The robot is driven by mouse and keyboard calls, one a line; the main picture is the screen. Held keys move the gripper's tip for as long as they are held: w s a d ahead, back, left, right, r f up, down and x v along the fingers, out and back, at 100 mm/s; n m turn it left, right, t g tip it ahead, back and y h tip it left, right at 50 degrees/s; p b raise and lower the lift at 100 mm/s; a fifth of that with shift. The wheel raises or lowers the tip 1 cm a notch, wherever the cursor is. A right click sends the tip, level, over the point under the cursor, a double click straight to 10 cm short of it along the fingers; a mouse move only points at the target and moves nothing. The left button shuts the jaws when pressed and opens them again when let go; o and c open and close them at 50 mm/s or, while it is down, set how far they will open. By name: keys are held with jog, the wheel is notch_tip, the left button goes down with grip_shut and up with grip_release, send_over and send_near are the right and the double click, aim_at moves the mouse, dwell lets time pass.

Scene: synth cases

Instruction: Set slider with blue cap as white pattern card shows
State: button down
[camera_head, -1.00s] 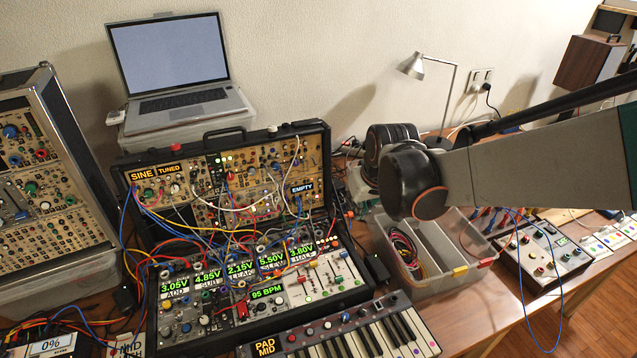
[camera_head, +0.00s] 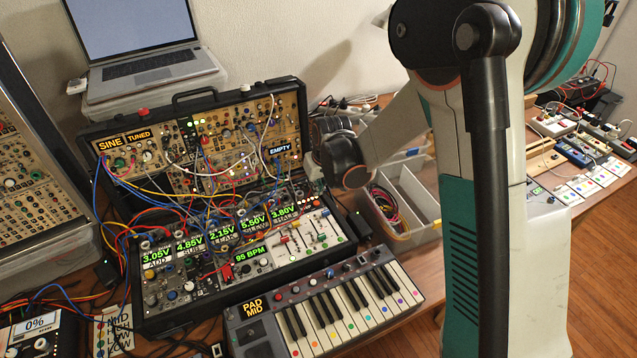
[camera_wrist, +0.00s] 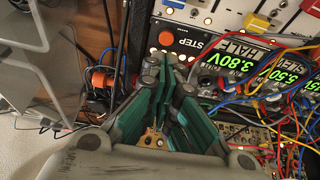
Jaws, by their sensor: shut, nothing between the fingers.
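The white slider panel (camera_head: 312,238) sits at the lower right of the black synth case, with small coloured caps on its sliders. In the head view my arm hides most of the gripper. White cards with coloured dots (camera_head: 566,194) lie on the right table; their patterns are too small to read.
Patch cables (camera_head: 190,205) cross the case left of the sliders. A keyboard (camera_head: 330,305) stands in front, and a clear bin (camera_head: 412,195) of cables stands to the right. In the wrist view, an orange-ended plug (camera_wrist: 100,78) is left of my fingers.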

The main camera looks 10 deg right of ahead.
aim_at(330, 226)
jog(key=b+x, duration=0.1)
jog(key=x, duration=0.3)
jog(key=shift+s, duration=0.1)
jog(key=s, duration=0.1)
jog(key=s+d+b, duration=0.1)
jog(key=s, duration=0.1)
jog(key=shift+s+r, duration=0.15)
jog(key=shift+s+d, duration=0.1)
jog(key=shift+s, duration=0.1)
jog(key=s, duration=0.2)
jog(key=s+d, duration=0.1)
jog(key=s, duration=0.2)
jog(key=s+d+b, duration=0.1)
jog(key=s, duration=0.1)
jog(key=shift+s, duration=0.25)
